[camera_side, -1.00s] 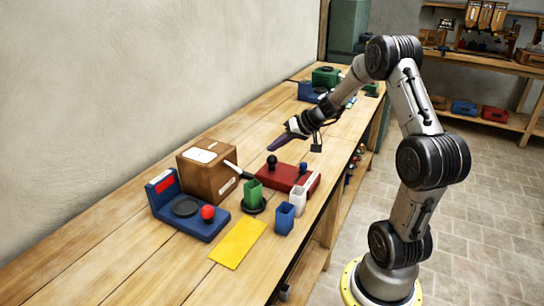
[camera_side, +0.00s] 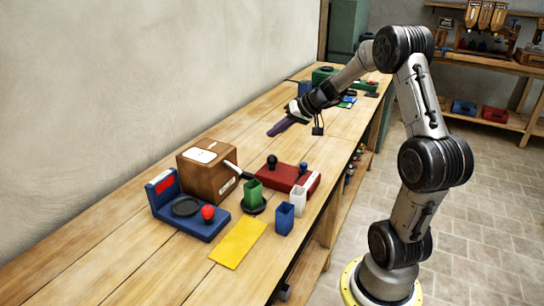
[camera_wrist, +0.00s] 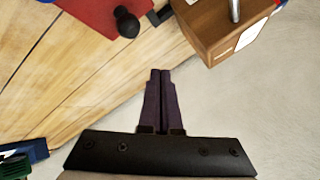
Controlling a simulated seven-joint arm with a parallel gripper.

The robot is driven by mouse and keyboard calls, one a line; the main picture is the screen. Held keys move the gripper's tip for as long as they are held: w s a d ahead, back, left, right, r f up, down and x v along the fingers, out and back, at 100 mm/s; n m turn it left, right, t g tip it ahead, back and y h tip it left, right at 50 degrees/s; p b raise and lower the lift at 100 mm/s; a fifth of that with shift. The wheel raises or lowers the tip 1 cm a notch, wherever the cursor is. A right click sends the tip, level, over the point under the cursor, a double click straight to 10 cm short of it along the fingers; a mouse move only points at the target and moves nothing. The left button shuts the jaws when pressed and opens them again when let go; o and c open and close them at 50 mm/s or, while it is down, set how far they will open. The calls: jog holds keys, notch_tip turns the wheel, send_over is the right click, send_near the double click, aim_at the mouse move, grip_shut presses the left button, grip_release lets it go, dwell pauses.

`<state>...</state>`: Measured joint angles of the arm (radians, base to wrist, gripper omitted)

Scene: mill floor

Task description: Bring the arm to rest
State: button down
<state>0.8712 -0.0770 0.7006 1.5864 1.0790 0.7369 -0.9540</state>
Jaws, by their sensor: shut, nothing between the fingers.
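My gripper (camera_side: 279,127) is shut and empty, its dark purple fingers together. In the side view it hangs in the air above the wooden bench, behind the red block with black and blue knobs. In the wrist view my gripper (camera_wrist: 160,75) points toward the gap between the red block (camera_wrist: 92,12) with its black knob and the brown wooden box (camera_wrist: 218,32). The fingers touch nothing that I can see.
On the bench (camera_side: 110,245) stand the brown box (camera_side: 208,172), the red block (camera_side: 284,175), a blue scale-like device (camera_side: 190,215), green, white and blue cups (camera_side: 285,217), and a yellow sheet (camera_side: 238,243). Green and blue items lie farther back. The wall runs along the left.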

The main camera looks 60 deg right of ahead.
dwell(0.3)
jog(key=shift+w+a, duration=0.15)
jog(key=shift+a, duration=0.05)
jog(key=w+a+r+n+y, duration=0.1)
jog(key=w+a+r+n, duration=0.2)
jog(key=a+r, duration=0.4)
jog(key=s+a+r+n+y, duration=0.1)
jog(key=s+a+r+n, duration=0.15)
jog(key=a, duration=0.55)
jog(key=s+a+r+n, duration=0.2)
jog(key=s+a+r, duration=0.1)
jog(key=a, duration=0.6)
jog(key=s+a+f+n+g, duration=0.1)
jog(key=s+a, duration=0.2)
jog(key=s, duration=0.4)
jog(key=s+a+n+g, duration=0.1)
jog(key=s+a+n, duration=0.15)
jog(key=s, duration=0.45)
jog(key=s+d+f+m+g+h, duration=0.1)
jog(key=s+d+f+m+h, duration=0.2)
jog(key=s+f, duration=0.2)
jog(key=shift+s+d+f+g, duration=0.2)
jog(key=shift+s+f+g, duration=0.15)
jog(key=shift+s, duration=0.55)
